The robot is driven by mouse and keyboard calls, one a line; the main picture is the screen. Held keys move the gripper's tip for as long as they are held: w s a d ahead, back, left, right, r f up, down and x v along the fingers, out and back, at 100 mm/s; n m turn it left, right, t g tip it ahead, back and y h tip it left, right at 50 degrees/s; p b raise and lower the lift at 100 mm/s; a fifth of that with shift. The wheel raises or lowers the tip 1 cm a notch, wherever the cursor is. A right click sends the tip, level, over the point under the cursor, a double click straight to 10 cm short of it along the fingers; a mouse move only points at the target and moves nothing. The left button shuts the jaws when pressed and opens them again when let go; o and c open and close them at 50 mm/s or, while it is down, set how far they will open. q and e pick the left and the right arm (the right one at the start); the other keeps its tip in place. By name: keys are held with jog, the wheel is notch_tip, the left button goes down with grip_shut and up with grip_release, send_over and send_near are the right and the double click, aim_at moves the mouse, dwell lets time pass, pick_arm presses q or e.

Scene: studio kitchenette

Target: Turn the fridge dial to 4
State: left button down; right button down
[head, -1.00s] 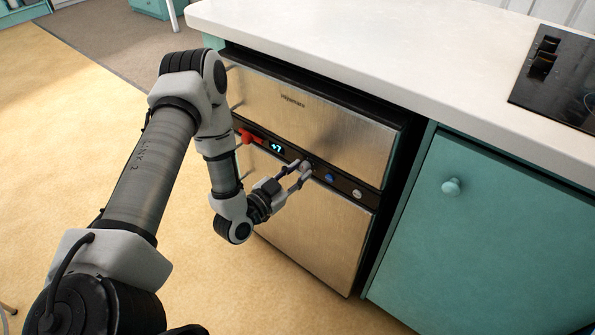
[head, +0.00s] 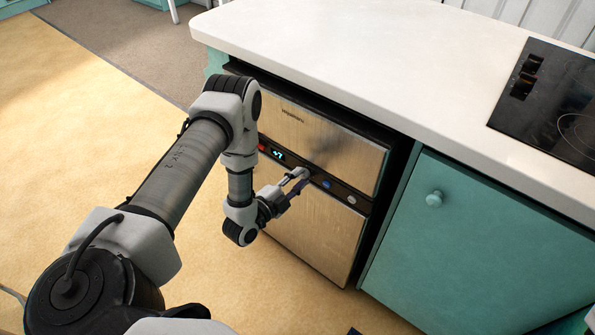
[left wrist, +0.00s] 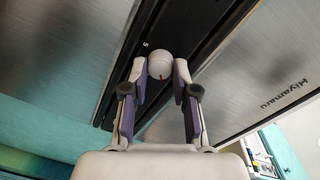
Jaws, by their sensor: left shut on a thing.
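The fridge (head: 325,145) has two brushed-steel fronts with a dark control strip between them. A small display on the strip (head: 278,155) appears to read +7. My left gripper (head: 298,181) reaches the strip just right of the display and hides most of the dial there. In the left wrist view the dial (left wrist: 160,64) is a round whitish knob with a red mark at its lower edge. My left gripper (left wrist: 160,78) is shut on it, one finger on each side. A small numeral shows beside the dial, too small to read surely. My right gripper is not in view.
A blue button (head: 327,184) and a pale button (head: 351,199) sit right of the dial. A red part (head: 262,147) shows at the strip's left, partly behind my arm. The white countertop (head: 350,60) overhangs the fridge. A teal cupboard (head: 480,230) stands at right; open floor lies left.

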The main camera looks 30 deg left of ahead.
pick_arm(q)
jog(key=m+p, duration=0.9)
jog(key=shift+d+r+m+y, duration=0.1)
jog(key=shift+r+m+y, duration=0.1)
jog(key=shift+m+y, duration=0.1)
jog(key=m+p, duration=0.2)
jog(key=m, duration=0.2)
jog(key=shift+f+p, duration=0.1)
jog(key=shift+p, duration=0.3)
jog(key=m+p, duration=0.1)
jog(key=m, duration=0.1)
jog(key=m+p, duration=0.1)
jog(key=m, duration=0.2)
jog(key=shift+f+y, duration=0.2)
jog(key=shift+y, duration=0.1)
jog(key=c, duration=0.9)
grip_release()
